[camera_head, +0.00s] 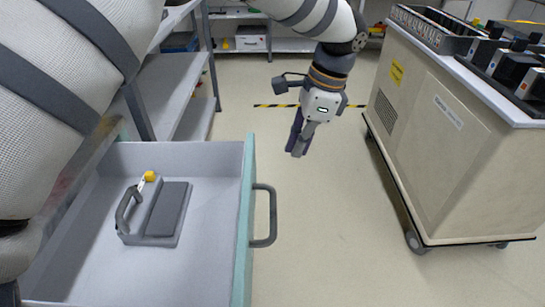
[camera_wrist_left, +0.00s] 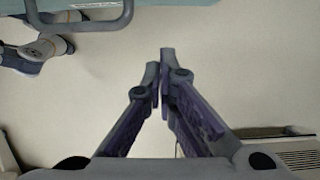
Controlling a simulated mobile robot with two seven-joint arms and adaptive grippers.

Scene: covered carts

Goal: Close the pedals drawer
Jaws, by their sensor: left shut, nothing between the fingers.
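The drawer (camera_head: 215,160) stands pulled open at the lower left of the head view. Its front is a pale green panel (camera_head: 246,205) with a grey bar handle (camera_head: 268,215) on the outer side. A grey pedal (camera_head: 168,212) with a yellow piece lies inside it. My left gripper (camera_head: 299,153) is beyond the drawer front and to its right, pointing down, shut and empty. It is apart from the handle. In the left wrist view the fingertips (camera_wrist_left: 160,60) meet, and the handle (camera_wrist_left: 85,22) shows at the top left. My right gripper is not in view.
A beige wheeled cart (camera_head: 440,130) with black items on top stands at the right. Grey shelving (camera_head: 185,90) rises behind the drawer on the left. Open floor (camera_head: 335,220) lies between the drawer front and the cart. Yellow-black tape crosses the floor behind.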

